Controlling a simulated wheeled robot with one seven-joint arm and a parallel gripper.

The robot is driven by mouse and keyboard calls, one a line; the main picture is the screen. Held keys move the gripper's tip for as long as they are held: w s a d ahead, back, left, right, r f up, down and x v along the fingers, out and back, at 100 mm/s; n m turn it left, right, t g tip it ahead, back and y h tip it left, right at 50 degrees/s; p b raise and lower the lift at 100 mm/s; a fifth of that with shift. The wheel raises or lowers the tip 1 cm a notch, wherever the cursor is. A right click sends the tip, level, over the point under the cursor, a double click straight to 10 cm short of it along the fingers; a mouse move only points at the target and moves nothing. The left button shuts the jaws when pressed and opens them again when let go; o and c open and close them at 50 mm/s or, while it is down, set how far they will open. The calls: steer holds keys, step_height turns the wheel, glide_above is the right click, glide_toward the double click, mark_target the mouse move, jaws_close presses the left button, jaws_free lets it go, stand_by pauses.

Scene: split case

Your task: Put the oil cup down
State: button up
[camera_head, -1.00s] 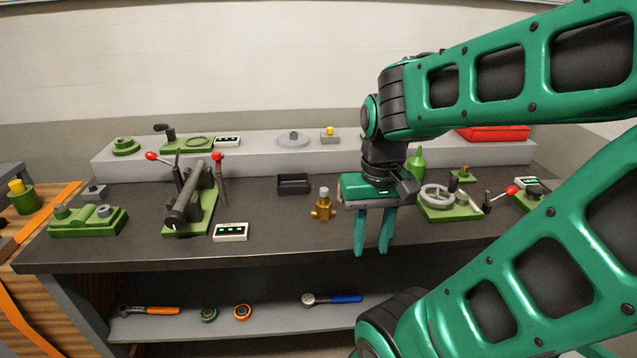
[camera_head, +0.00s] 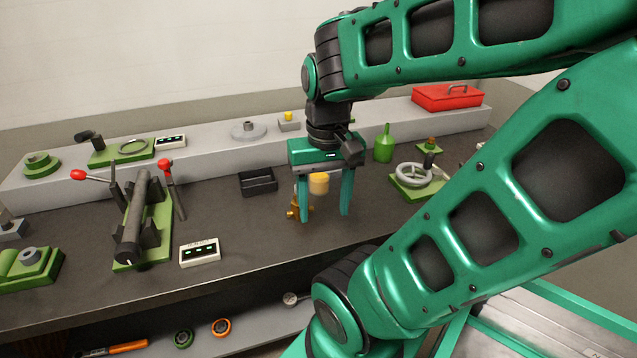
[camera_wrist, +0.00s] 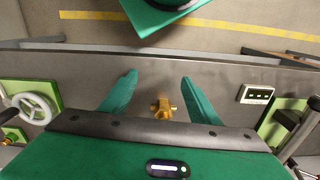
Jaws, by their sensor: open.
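My gripper (camera_head: 325,217) is open over the front of the bench, fingers pointing down. A short amber-yellow cylinder (camera_head: 319,183), which looks like the oil cup, shows between the fingers in the head view, just below the palm. I cannot tell whether it touches the gripper or what bears it. A brass fitting (camera_head: 292,212) stands on the bench at the left finger, partly hidden by it. In the wrist view a brass fitting (camera_wrist: 163,108) shows between the two spread fingers; the yellow cylinder is not made out there.
A black tray (camera_head: 258,182) lies left of the gripper, and a display box (camera_head: 200,252) is nearer the front edge. A green bottle (camera_head: 384,143) and a handwheel fixture (camera_head: 413,175) stand to the right. A clamp fixture (camera_head: 145,225) is at left. Bare bench lies between.

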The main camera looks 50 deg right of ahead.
steer(key=w+d+r+m, duration=0.3)
steer(key=w+d+m, duration=0.45)
steer(key=m, duration=1.35)
glide_above(319, 175)
steer(key=s+a, duration=0.2)
steer(key=shift+m, duration=0.3)
step_height(319, 175, down, 11)
steer(key=shift+r, duration=0.1)
steer(key=c, duration=1)
steer(key=shift+w+r, duration=0.1)
steer(key=shift+r, duration=0.1)
